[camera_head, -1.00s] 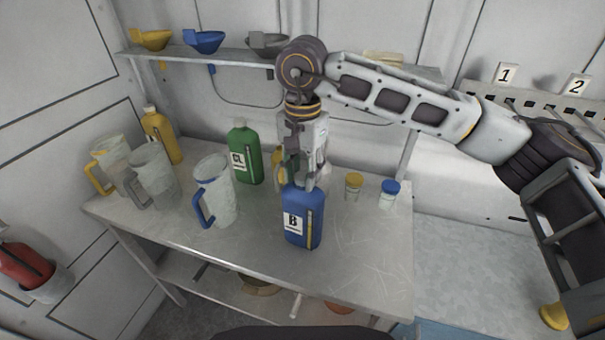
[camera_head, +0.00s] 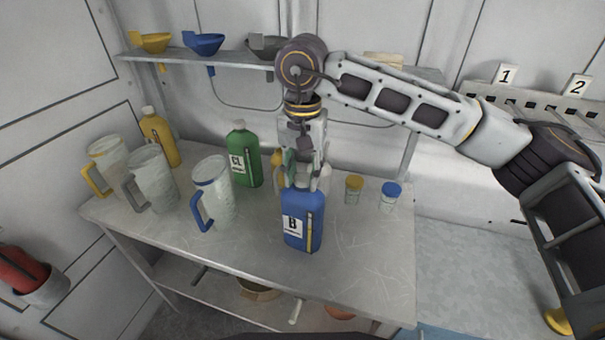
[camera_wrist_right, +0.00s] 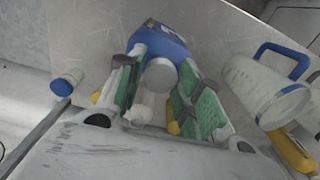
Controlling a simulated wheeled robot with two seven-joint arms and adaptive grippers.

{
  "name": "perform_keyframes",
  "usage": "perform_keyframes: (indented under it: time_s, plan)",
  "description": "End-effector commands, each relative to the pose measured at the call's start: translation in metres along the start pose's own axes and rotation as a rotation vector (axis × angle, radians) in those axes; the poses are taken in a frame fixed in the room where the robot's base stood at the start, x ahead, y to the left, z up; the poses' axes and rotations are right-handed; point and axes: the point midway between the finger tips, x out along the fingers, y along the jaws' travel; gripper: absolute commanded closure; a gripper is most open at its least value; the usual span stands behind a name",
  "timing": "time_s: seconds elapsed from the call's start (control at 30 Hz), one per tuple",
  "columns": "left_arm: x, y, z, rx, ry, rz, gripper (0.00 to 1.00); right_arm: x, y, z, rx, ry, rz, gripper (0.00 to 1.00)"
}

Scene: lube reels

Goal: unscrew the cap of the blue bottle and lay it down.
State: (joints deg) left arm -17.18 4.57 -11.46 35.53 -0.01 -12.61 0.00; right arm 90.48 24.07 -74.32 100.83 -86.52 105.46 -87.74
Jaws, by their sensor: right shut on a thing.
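The blue bottle (camera_head: 305,225), marked B, stands upright on the metal table near its front edge. In the right wrist view the bottle (camera_wrist_right: 158,38) lies beyond my fingers, with its pale round cap (camera_wrist_right: 160,76) between the green finger pads. My right gripper (camera_head: 303,183) points down over the bottle's top and is shut on the cap. It also shows in the right wrist view (camera_wrist_right: 160,90). In the head view the fingers hide the cap, and I cannot tell whether it is still seated on the neck. My left gripper is not in view.
A green bottle (camera_head: 245,155) and a blue-handled jug (camera_head: 214,190) stand left of the blue bottle. Two small jars, yellow-lidded (camera_head: 353,190) and blue-lidded (camera_head: 389,196), stand to the right. The table's (camera_head: 365,255) front right is clear. A shelf (camera_head: 225,58) with funnels runs behind.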

Motion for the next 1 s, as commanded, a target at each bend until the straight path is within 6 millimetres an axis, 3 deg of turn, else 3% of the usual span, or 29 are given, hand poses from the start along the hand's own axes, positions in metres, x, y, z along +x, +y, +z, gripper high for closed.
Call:
perform_keyframes:
  time_s: [0.6,0.9,1.0]
  plan:
    - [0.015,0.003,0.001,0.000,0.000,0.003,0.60,0.005,0.002,-0.001,-0.324,-0.005,0.006,0.86]
    - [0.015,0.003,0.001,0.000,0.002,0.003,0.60,0.005,0.002,-0.001,-0.343,-0.005,0.007,0.87]
    - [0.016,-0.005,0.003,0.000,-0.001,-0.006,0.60,0.005,0.002,-0.001,-0.345,-0.006,0.007,0.87]
